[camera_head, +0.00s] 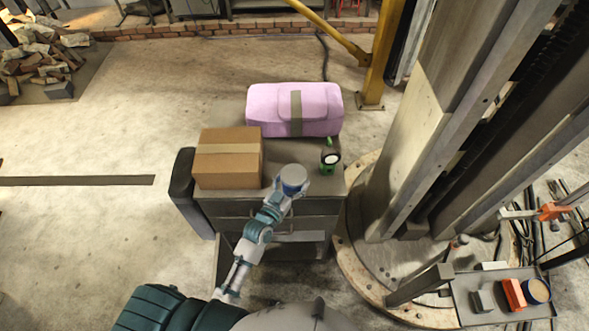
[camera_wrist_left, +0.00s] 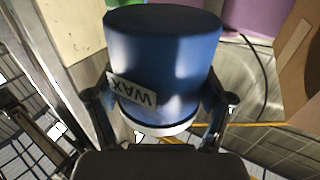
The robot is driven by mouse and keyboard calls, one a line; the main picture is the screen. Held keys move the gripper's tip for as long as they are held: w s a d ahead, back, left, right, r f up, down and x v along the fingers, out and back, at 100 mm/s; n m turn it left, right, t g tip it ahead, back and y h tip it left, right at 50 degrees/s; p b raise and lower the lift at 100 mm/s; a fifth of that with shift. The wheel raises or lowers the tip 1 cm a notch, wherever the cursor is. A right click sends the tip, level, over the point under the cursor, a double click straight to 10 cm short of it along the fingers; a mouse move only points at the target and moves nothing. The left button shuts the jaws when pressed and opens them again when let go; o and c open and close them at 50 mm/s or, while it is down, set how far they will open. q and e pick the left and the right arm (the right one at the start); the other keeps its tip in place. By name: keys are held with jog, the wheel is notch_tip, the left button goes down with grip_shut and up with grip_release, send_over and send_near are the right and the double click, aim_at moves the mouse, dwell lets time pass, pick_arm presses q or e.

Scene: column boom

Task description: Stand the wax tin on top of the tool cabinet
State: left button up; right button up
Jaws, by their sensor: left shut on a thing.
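The wax tin (camera_head: 293,176) is blue with a grey end facing up in the head view. The left wrist view shows the blue tin (camera_wrist_left: 165,60) close up, with a WAX label that reads upside down there. My left gripper (camera_head: 289,190) is shut on the tin, one finger on each side in the wrist view. It holds the tin over the front part of the tool cabinet (camera_head: 325,187); whether the tin touches the top is unclear. The cabinet is grey, with drawers at the front. My right gripper is out of view.
A steel column (camera_head: 400,150) rises to the right. A tray (camera_head: 475,312) holds a blue-sided round container (camera_head: 537,291).

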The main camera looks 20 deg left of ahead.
pick_arm(q)
jog(key=w+a, duration=0.1)
jog(key=w, duration=0.1)
jog(key=w+a, duration=0.1)
jog(key=w, duration=0.1)
jog(key=w+a+f, duration=0.1)
jog(key=shift+w, duration=0.4)
jog(key=f, duration=0.1)
jog(key=d+f, duration=0.1)
jog(key=shift+s+f, duration=0.2)
jog(key=shift+f, duration=0.2)
jog(key=shift+w+d+f, duration=0.1)
jog(key=shift+d+f, duration=0.05)
jog(key=shift+d, duration=0.05)
jog(key=shift+a+f, duration=0.1)
jog(key=shift+a, duration=0.1)
jog(key=o, duration=1.3)
jog(key=shift+a, duration=0.1)
jog(key=shift+o, duration=0.6)
jog(key=shift+a, duration=0.2)
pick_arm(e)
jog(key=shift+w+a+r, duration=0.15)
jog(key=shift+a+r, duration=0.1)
